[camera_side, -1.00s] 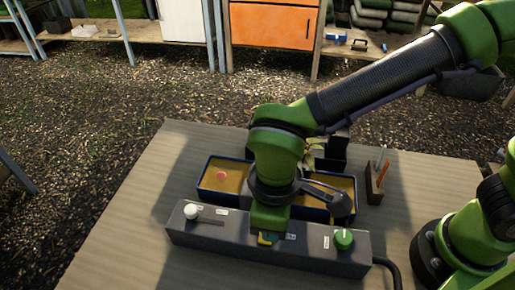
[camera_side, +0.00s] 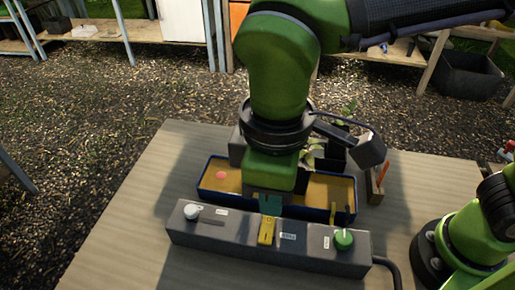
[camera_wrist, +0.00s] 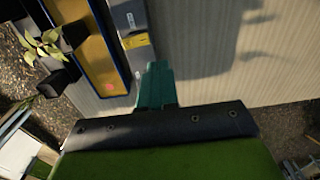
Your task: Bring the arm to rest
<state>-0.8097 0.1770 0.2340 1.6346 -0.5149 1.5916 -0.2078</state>
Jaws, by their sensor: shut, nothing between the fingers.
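My gripper (camera_side: 270,206) is in the middle of the side view, pointing down, with its teal fingers together and nothing held. It is raised above the far edge of a grey control box (camera_side: 210,245). The box carries a white knob (camera_side: 191,212) at its left end, a yellow switch (camera_side: 266,231) in the middle and a green knob (camera_side: 343,240) at its right end. In the wrist view the teal fingers (camera_wrist: 155,85) show in front of the box's yellow part (camera_wrist: 136,41). My gripper hides part of the tray behind it.
A blue-rimmed tray (camera_side: 203,186) with a tan inside and a pink disc (camera_side: 221,176) lies behind the box. Dark pots with a plant (camera_side: 313,153) and a small holder (camera_side: 375,190) with an orange stick stand beyond it. The table's left side is clear.

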